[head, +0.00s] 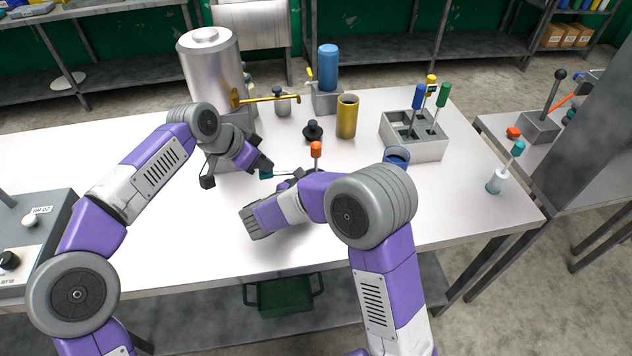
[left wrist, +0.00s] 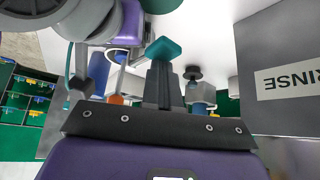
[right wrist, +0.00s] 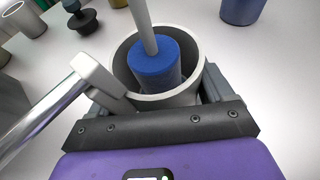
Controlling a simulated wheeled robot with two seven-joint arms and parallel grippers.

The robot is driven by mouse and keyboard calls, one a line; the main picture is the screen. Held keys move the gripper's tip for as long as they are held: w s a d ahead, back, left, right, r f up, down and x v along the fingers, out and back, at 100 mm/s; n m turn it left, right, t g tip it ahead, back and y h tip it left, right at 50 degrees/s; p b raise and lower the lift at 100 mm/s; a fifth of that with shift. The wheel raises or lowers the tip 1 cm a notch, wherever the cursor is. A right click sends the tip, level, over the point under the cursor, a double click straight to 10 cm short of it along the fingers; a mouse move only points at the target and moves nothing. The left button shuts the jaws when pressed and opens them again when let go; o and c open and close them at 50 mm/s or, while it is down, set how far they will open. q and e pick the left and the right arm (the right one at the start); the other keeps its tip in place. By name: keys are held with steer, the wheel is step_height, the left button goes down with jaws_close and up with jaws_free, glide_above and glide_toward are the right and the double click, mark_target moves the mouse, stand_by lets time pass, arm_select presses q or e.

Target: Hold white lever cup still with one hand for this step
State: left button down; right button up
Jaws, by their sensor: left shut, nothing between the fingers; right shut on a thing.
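The white lever cup (right wrist: 190,97) stands between the fingers of my right gripper (head: 292,186), which is shut on it. A blue plunger (right wrist: 155,68) on a pale rod is inside the cup. An orange knob (head: 316,149) rises above the cup's place in the head view, where my right arm hides most of the cup. The cup's metal lever (right wrist: 45,112) runs to the lower left in the right wrist view. A teal lever tip (left wrist: 163,49) is at my left gripper (head: 261,168), whose fingers are shut with nothing between them; contact is unclear.
A black-knobbed weight (head: 313,131), a gold cylinder (head: 347,117) and a blue cup (head: 397,157) stand nearby. A grey holder (head: 428,148) with several coloured tools is at right, and a metal tank (head: 211,75) at back left.

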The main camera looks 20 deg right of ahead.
arm_select(q)
step_height(320, 180, up, 7)
stand_by(0.7)
steer(key=shift+f, duration=0.1)
arm_select(e)
steer(key=o, duration=1.1)
steer(key=shift+o, duration=0.2)
steer(key=v, duration=1.2)
steer(key=shift+r, duration=0.1)
